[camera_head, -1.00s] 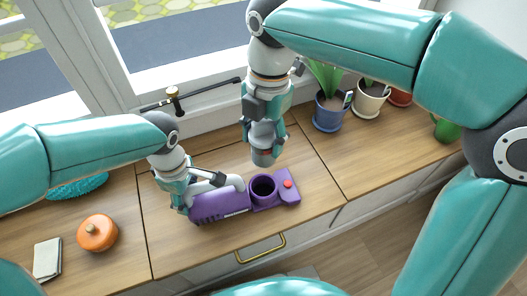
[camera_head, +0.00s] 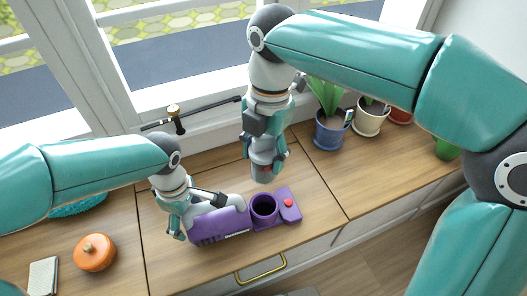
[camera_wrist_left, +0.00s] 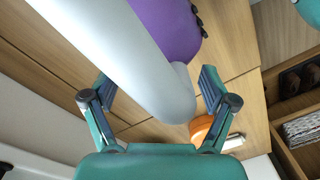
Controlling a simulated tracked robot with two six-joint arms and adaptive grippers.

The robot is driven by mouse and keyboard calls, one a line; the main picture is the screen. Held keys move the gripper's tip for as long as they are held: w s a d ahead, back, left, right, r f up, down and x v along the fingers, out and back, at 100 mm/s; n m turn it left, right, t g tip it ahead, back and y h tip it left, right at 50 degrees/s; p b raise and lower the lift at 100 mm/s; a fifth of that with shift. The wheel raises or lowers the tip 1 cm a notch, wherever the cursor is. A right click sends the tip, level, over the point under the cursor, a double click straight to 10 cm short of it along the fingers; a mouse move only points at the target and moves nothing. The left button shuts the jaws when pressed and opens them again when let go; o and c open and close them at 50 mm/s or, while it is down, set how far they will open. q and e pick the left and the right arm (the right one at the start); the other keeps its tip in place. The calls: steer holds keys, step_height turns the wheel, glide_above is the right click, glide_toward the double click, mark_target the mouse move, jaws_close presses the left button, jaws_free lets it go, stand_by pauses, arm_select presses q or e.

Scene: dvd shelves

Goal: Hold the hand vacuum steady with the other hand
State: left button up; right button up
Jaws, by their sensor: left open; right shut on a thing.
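The purple hand vacuum (camera_head: 222,222) lies on the wooden counter, with a round open socket (camera_head: 264,207) and a red button (camera_head: 288,202) towards its right end. Its grey handle (camera_wrist_left: 120,50) runs down through the left wrist view. My left gripper (camera_head: 192,208) is at the handle end, fingers open. In the left wrist view the fingers stand on either side of the handle's end, with gaps between. My right gripper (camera_head: 265,160) is shut on a small grey cylindrical part (camera_head: 264,176), held above the socket; the fingers partly hide it.
A teal bristly item (camera_head: 78,206) lies behind my left arm. Potted plants (camera_head: 332,128) stand at the back right. A black rod on a stand (camera_head: 176,115) is by the window.

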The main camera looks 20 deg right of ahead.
arm_select(q)
step_height(320, 180, up, 11)
steer(key=shift+w+d+r, duration=0.15)
steer(key=shift+r, duration=0.05)
